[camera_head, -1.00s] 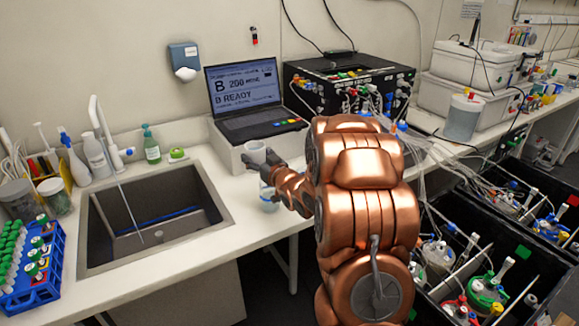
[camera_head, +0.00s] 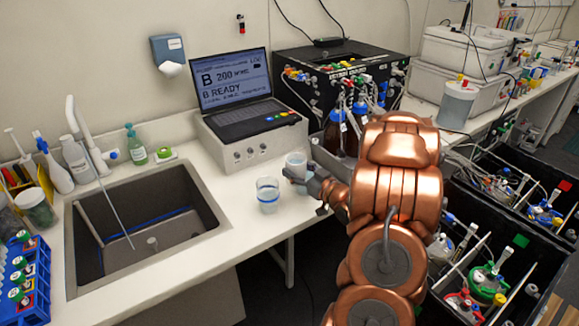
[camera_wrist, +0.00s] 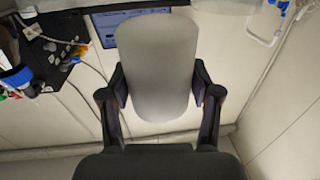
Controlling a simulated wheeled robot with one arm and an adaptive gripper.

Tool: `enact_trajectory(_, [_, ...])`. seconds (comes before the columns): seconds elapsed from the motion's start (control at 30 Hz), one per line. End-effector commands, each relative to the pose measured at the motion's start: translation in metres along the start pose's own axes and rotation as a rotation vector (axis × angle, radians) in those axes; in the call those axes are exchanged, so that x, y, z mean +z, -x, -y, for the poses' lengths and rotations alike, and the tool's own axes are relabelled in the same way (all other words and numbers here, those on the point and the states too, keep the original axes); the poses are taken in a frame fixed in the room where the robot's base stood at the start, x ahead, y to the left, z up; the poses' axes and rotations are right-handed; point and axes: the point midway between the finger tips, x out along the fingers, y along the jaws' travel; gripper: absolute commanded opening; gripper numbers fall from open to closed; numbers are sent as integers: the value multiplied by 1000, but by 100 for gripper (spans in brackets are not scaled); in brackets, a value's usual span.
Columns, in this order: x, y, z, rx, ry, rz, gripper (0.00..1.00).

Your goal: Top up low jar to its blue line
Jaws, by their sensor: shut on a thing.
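My gripper (camera_head: 308,178) is shut on a white cup (camera_head: 296,162) and holds it above the counter, left of my copper arm. In the wrist view the pale cup (camera_wrist: 154,65) sits between both fingers of the gripper (camera_wrist: 160,88). A clear jar (camera_head: 268,196) with a blue line stands upright on the counter, just left of and below the cup in the picture, apart from it. I cannot tell its exact liquid level or the cup's contents.
A sink (camera_head: 150,228) lies to the left. A laptop (camera_head: 238,90) reading "B READY" sits on a white box (camera_head: 250,145) behind the jar. Brown bottles (camera_head: 340,135) stand behind my gripper. Black bins (camera_head: 500,262) with tubed vessels fill the right.

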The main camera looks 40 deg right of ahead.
Motion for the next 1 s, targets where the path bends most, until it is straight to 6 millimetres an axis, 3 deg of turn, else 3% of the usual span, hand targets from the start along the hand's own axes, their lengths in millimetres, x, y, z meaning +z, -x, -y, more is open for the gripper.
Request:
enact_trajectory(0.3, [12, -8, 14, -30, 26, 21, 39])
enact_trajectory(0.93, [47, -5, 11, -29, 120, 92, 39])
enact_trajectory(1.0, [40, -6, 12, -29, 139, 105, 39])
